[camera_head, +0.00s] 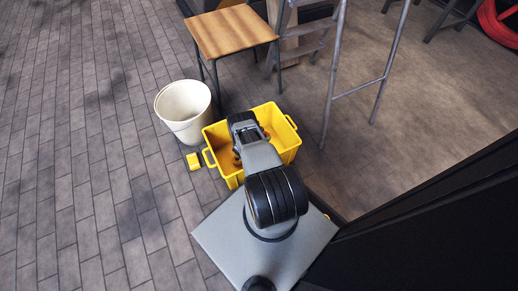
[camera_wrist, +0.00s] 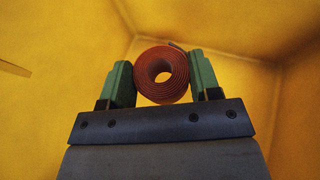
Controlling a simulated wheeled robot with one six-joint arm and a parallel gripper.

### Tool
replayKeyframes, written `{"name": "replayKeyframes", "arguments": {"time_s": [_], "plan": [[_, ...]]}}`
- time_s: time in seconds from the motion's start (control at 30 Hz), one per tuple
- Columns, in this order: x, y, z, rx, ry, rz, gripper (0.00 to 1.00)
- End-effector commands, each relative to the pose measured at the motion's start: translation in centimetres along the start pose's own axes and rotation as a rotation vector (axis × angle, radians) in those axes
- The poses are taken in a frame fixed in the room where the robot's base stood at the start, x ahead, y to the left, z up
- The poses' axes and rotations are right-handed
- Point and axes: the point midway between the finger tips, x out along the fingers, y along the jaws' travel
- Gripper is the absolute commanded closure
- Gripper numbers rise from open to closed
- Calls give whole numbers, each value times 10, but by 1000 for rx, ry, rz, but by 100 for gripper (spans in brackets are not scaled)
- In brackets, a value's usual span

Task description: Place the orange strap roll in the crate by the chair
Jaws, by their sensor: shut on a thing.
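The orange strap roll (camera_wrist: 178,80) shows in the wrist view, end-on, as a coiled ring with a hole through its middle. My gripper (camera_wrist: 162,82) is shut on it, with one green-padded finger on each side. The yellow crate (camera_head: 284,152) stands on the floor in the head view, and its yellow walls (camera_wrist: 65,60) fill the wrist view around the roll. My gripper is inside or just over the crate. My arm hides much of the crate's inside in the head view. I cannot tell whether the roll touches the crate bottom.
A chair with a wooden seat (camera_head: 231,30) stands behind the crate. A cream bucket (camera_head: 184,108) is left of the crate, and a small yellow block (camera_head: 193,161) lies beside it. A grey metal ladder frame (camera_head: 333,75) stands behind right. Paved floor at left is clear.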

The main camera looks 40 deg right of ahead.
Motion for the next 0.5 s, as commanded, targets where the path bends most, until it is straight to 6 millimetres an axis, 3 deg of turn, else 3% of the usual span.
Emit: {"name": "replayKeyframes", "arguments": {"time_s": [0.1, 0.37, 0.5], "plan": [[8, 0, -20, 1, -1, 1, 69], [13, 1, -31, 0, -1, 1, 69], [20, 1, -48, 0, 0, 1, 69]]}}
